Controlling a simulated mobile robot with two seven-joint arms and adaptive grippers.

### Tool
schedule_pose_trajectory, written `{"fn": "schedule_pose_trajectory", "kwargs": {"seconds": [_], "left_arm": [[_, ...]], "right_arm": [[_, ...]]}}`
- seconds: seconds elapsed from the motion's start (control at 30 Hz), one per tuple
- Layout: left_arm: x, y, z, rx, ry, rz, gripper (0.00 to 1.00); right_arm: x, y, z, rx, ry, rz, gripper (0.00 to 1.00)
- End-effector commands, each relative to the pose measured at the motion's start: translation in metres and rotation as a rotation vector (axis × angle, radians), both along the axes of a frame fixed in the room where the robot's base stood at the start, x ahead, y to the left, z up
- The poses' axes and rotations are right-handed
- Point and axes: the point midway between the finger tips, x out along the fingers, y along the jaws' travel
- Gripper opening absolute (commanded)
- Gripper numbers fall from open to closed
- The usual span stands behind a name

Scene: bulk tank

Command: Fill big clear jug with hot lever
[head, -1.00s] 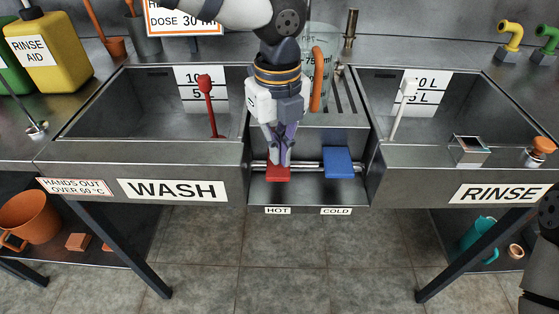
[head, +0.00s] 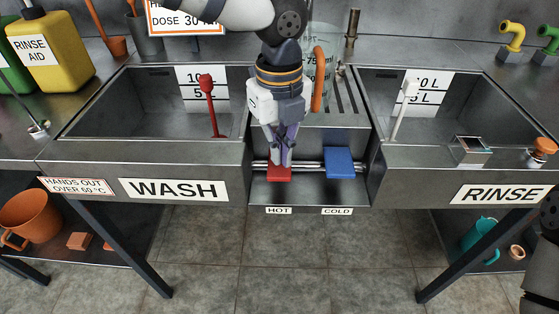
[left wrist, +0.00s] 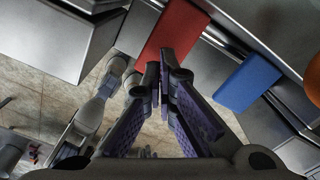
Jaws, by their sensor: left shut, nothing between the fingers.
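The big clear jug (head: 326,46) stands upright on the slatted drain between the basins, its orange handle (head: 318,80) facing me. My left arm hides much of it, and I cannot tell its water level. The red hot lever (head: 279,174) is a flat paddle on the front rail, above the HOT label. It also shows in the left wrist view (left wrist: 176,38). My left gripper (head: 283,164) is shut and empty, pointing down with its fingertips at the red lever; I cannot tell whether they touch. The gripper also shows in the left wrist view (left wrist: 164,72). My right gripper is out of view.
The blue cold lever (head: 340,162) is just right of the red one. The wash basin (head: 130,118) with a red-handled tool (head: 209,105) lies left; the rinse basin (head: 450,112) with a white-handled tool (head: 402,110) lies right.

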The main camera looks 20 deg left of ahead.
Motion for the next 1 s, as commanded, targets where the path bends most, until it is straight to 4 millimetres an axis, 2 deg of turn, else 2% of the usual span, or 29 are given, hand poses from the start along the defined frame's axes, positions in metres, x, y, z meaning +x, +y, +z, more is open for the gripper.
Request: {"fn": "schedule_pose_trajectory", "kwargs": {"seconds": [0.37, 1.0], "left_arm": [[0.0, 0.0, -0.001, 0.0, 0.0, 0.0, 0.0], [0.0, 0.0, -0.02, 0.001, 0.001, 0.0, 0.0]], "right_arm": [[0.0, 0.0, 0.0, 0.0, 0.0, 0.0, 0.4], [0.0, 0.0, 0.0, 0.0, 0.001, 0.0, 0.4]]}}
